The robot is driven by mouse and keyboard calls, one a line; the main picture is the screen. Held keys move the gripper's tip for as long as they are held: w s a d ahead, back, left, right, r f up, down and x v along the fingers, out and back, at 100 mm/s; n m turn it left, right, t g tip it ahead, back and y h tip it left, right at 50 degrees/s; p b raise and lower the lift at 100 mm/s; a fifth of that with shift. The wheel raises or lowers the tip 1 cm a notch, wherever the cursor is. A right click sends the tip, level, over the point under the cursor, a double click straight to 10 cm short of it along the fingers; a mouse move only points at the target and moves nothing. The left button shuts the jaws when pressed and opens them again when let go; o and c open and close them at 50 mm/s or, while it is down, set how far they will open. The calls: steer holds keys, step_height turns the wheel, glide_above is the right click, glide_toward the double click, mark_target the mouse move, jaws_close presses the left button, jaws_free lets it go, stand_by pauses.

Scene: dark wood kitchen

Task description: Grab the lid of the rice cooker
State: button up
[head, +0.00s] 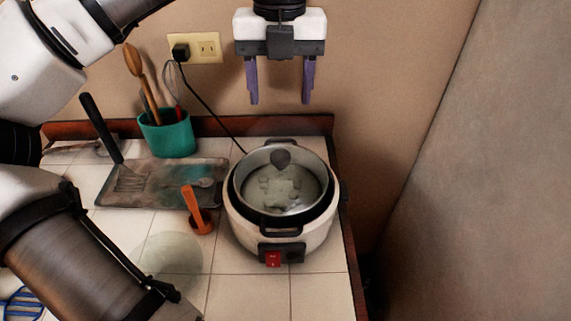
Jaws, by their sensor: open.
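The white rice cooker (240,222) stands on the tiled counter near its right edge, with a red switch on its front. My gripper (279,95) points down, open and empty. It appears above and behind the cooker in the picture, against the wall, apart from the lid.
A teal utensil holder (170,136) with wooden spoons and a whisk stands at the back. A grey tray (150,190) with a spatula and an orange-handled tool (196,212) are left of the cooker. A cord runs from the wall outlet (208,47) down behind the cooker.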

glide_above(280, 155)
step_height(280, 155, down, 6)
steer(key=shift+w+d+f+p, duration=0.15)
steer(key=shift+f+p, duration=0.1)
steer(key=shift+p, duration=0.2)
steer(key=shift+f+p, duration=1.1)
steer(key=shift+f, duration=1.6)
jaws_close()
